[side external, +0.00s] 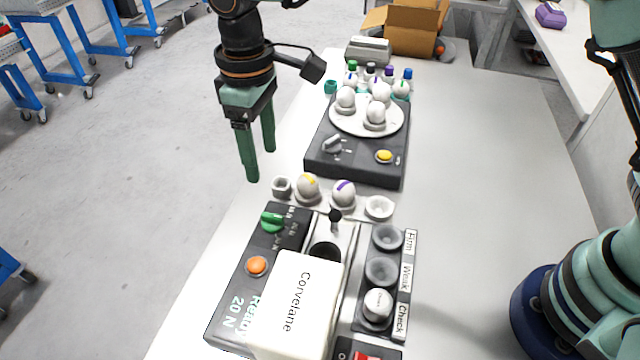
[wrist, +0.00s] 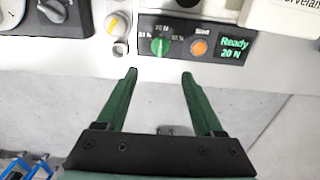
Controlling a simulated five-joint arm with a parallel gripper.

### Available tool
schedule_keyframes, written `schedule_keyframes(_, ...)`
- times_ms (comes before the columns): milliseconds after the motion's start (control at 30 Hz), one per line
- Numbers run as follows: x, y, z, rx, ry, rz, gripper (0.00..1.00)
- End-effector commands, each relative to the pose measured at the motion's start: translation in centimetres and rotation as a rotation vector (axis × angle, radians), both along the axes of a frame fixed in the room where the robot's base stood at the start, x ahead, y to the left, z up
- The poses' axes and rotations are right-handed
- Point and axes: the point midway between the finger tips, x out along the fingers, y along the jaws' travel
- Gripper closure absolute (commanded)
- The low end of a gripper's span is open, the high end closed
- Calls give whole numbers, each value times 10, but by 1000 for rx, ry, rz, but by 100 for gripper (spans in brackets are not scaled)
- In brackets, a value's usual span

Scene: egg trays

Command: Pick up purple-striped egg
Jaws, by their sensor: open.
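The purple-striped egg (side external: 344,193) is white with a purple band and stands in a cup of the small white rack (side external: 360,213), in the middle of the side view. A yellow-striped egg (side external: 307,187) stands just left of it and also shows in the wrist view (wrist: 117,22). My gripper (side external: 259,165) is open and empty, fingers pointing down, left of the rack and higher up. In the wrist view, nothing is between its fingertips (wrist: 159,74). I cannot make out the purple-striped egg in the wrist view.
The tester with the Corvelane block (side external: 310,295) stands in front of the rack. Behind is a dark box (side external: 345,165) with a round plate (side external: 340,122) of eggs. The table's right side is clear.

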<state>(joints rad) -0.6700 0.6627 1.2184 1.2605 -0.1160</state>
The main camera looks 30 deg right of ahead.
Motion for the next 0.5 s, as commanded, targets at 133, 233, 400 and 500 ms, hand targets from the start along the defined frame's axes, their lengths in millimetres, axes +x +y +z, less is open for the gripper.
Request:
schedule_keyframes(133,0,-1,0,1,-1,-8,31)
schedule_keyframes(233,1,-7,0,4,-5,-78,31)
schedule_keyframes(400,1,-35,-2,23,-21,-413,31)
schedule_keyframes(500,-2,-57,-4,42,-33,-678,31)
